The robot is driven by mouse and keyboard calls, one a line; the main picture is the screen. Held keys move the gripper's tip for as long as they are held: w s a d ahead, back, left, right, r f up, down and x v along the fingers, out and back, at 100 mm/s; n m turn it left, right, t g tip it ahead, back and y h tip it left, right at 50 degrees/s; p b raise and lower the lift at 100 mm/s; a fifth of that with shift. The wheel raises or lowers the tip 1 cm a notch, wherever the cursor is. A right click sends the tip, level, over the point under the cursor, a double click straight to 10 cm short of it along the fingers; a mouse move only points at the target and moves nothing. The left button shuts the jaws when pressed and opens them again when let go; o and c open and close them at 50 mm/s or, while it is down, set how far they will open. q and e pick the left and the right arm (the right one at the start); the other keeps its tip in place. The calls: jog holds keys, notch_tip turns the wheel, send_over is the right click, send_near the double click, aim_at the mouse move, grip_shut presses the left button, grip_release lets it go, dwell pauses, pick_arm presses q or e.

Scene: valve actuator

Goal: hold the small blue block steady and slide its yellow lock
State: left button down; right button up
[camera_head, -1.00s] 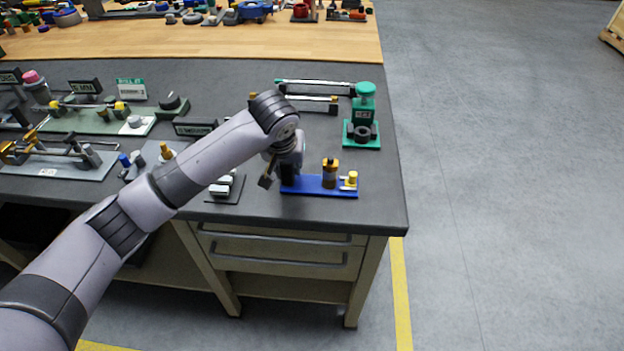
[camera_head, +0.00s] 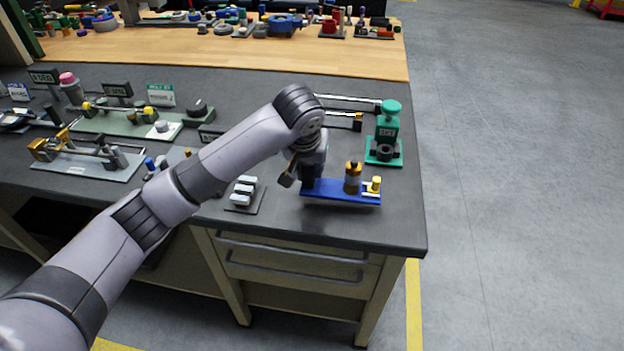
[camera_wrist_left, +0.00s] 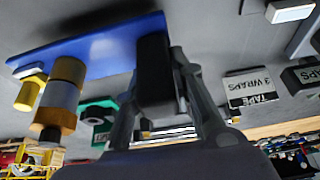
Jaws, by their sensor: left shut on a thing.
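The small blue block (camera_head: 330,194) is a flat blue base near the front right of the grey bench. A brass and dark cylinder (camera_head: 352,178) stands on it, and its yellow lock (camera_head: 375,185) is at the right end. My left gripper (camera_head: 306,182) is at the base's left end. In the left wrist view, the blue base (camera_wrist_left: 100,48) appears upside down, with the yellow lock (camera_wrist_left: 30,93) at the far left. There my left gripper is shut on the black upright part (camera_wrist_left: 154,70) of the block. My right gripper is not in view.
A green fixture (camera_head: 386,140) stands behind the block. A dark pad with white pieces (camera_head: 242,192) lies left of the gripper. More fixtures fill the bench's left side. The bench's right edge is close to the block, with open floor beyond.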

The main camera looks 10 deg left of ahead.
pick_arm(q)
notch_tip(320, 180, up, 5)
jog(key=shift+f, duration=4)
jog(key=shift+f, duration=0.3)
jog(key=shift+f, duration=0.15)
